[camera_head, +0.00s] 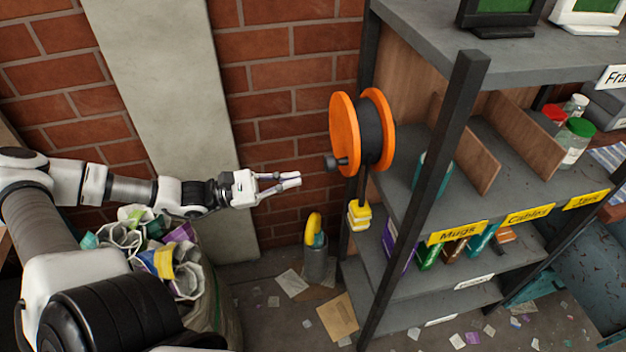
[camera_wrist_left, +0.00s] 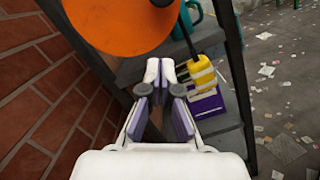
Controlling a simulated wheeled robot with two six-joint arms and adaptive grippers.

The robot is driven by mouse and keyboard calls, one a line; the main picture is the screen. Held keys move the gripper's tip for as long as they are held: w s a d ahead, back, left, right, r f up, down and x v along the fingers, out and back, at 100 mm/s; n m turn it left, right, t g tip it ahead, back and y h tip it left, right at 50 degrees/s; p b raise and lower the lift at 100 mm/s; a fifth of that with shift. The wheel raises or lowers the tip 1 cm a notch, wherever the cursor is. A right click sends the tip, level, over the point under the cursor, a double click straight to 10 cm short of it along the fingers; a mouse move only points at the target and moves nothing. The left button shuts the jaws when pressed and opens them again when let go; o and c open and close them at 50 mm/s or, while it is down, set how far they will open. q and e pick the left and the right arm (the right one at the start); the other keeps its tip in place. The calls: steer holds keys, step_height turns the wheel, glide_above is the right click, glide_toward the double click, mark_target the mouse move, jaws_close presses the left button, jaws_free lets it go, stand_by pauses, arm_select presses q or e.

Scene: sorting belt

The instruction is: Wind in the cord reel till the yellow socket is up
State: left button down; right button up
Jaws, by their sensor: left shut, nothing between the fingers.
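The cord reel (camera_head: 345,132) has orange discs with dark cord (camera_head: 368,134) between them and hangs at the shelf's left post. A dark crank knob (camera_head: 336,162) sticks out from its near disc. The yellow socket (camera_head: 359,217) hangs on the cord below the reel, at about the height of the lower shelf. My left gripper (camera_head: 298,180) is shut and empty, left of the knob and apart from it. In the left wrist view, the gripper (camera_wrist_left: 161,68) shows below the orange disc (camera_wrist_left: 120,18), with the yellow socket (camera_wrist_left: 202,74) to its right. My right gripper is out of view.
The shelf unit (camera_head: 465,110) with its dark post (camera_head: 425,190) stands right of the reel. A brick wall (camera_head: 285,75) is behind. A bag of crumpled waste (camera_head: 160,250) stands below my left arm. A grey cylinder (camera_head: 315,265) stands on the littered floor.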

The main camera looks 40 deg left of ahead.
arm_select(q)
steer(key=w+d+r+b, duration=0.2)
steer(key=d+r, duration=0.1)
steer(key=d, duration=0.1)
steer(key=shift+w+d+r, duration=0.35)
steer(key=shift+d, duration=0.05)
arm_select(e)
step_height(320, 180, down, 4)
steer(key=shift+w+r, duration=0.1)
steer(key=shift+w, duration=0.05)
